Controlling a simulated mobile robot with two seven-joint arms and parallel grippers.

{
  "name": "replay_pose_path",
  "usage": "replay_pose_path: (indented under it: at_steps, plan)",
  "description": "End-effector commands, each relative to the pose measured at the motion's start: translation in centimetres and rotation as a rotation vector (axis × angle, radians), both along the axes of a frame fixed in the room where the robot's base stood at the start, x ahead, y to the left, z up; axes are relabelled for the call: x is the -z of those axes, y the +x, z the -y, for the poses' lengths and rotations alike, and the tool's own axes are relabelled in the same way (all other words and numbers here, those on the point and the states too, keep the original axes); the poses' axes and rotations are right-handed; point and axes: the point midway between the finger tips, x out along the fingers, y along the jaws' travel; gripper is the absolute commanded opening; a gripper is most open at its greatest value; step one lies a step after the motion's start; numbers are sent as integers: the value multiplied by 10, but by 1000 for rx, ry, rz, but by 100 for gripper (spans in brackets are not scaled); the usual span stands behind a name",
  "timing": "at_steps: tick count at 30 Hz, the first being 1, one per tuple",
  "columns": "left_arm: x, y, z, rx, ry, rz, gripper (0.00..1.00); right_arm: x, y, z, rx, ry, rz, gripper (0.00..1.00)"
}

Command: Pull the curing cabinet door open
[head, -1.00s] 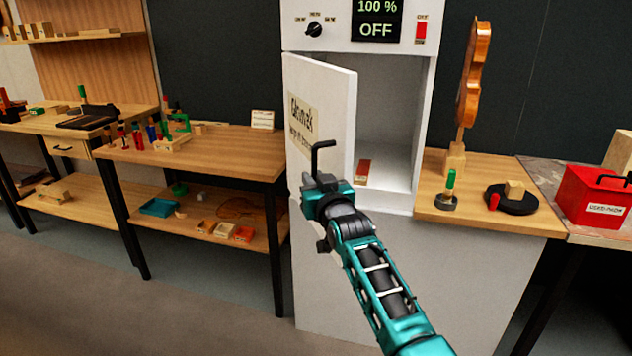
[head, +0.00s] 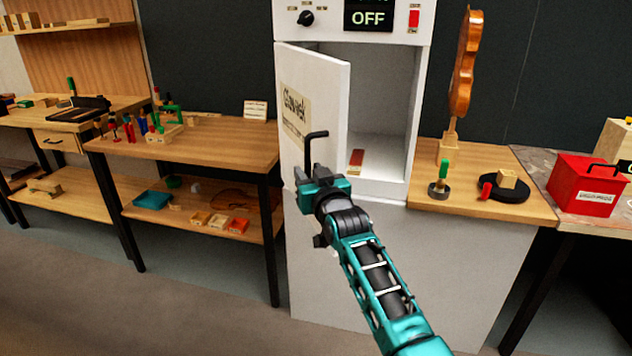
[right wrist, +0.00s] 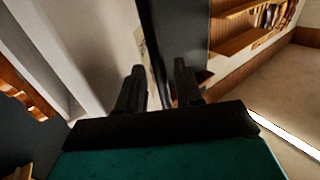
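The white curing cabinet (head: 350,250) stands in the middle of the head view. Its door (head: 335,100), with a paper label, stands ajar, swung toward me, and the inside shows to its right. A black bar handle (head: 309,150) stands off the door. My right gripper (head: 311,172) is at the lower end of the handle. In the right wrist view its two black fingers (right wrist: 158,80) are apart, with the dark handle bar (right wrist: 158,45) between them and a thin light gap beside the left finger. My left gripper is not in view.
A red-and-tan block (head: 356,158) lies on the cabinet floor. A wooden bench (head: 225,145) with tools stands left. A side table (head: 480,205) right of the cabinet bears a violin (head: 467,65) on a stand and small tools. A red box (head: 583,185) stands farther right.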

Motion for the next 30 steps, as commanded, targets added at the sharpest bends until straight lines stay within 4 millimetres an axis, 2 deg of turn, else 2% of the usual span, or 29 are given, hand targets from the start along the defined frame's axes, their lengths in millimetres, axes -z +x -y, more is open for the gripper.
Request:
replay_pose_path:
  at_steps: [9, 15, 26, 30]
  plan:
    - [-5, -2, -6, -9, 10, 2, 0, -1, -39, 13, -1, 0, 1, 35]
    - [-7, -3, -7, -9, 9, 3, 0, -1, -54, 18, -1, 1, 1, 35]
    - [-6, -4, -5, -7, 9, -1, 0, -1, -58, 20, -1, 0, 1, 35]
    - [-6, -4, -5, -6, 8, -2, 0, 0, -57, 21, 0, -2, 1, 24]
